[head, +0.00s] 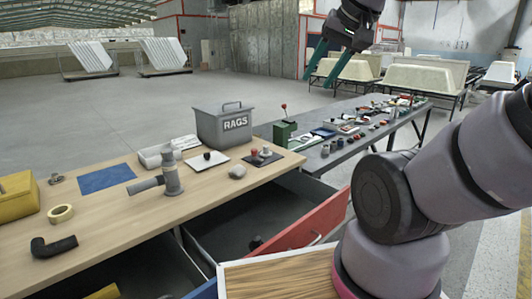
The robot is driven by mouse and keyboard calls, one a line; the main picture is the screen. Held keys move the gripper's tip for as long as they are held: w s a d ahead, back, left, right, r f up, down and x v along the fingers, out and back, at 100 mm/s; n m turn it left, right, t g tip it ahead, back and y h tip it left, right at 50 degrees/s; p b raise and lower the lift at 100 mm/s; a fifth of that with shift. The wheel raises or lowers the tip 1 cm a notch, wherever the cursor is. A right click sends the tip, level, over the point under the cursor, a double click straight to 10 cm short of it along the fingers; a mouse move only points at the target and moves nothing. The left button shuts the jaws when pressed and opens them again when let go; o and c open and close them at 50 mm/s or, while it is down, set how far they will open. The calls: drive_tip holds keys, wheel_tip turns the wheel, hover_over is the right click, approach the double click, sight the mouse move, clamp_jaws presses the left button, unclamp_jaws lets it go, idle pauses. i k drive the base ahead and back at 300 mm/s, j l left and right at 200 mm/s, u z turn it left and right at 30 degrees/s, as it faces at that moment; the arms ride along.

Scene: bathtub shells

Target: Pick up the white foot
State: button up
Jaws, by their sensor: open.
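My gripper (325,72) hangs at the top of the head view, high above the far dark bench, its two green fingers apart and nothing between them. No thing is plainly a white foot. On the wooden table, a small pale knob-like piece (266,151) stands beside a red one on a dark square mat (262,159); it may be the foot. A pale grey rounded lump (237,172) lies near the table's right edge. A white sheet (205,164) bears a small dark piece. These are too small to tell in detail. My gripper is well apart from all of them.
The wooden table (130,215) also bears a grey RAGS box (222,124), a grey pipe fitting (171,175), a tape roll (61,213) and a black elbow (53,246). A red-fronted drawer (318,222) stands open. The dark bench (315,160) holds many small parts.

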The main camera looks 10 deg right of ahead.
sight(265, 153)
drive_tip(key=i+l+u, duration=0.2)
drive_tip(key=l, duration=0.4)
drive_tip(key=i+l+u, duration=0.2)
drive_tip(key=l, duration=0.35)
drive_tip(key=l+u, duration=0.25)
drive_tip(key=l, duration=0.35)
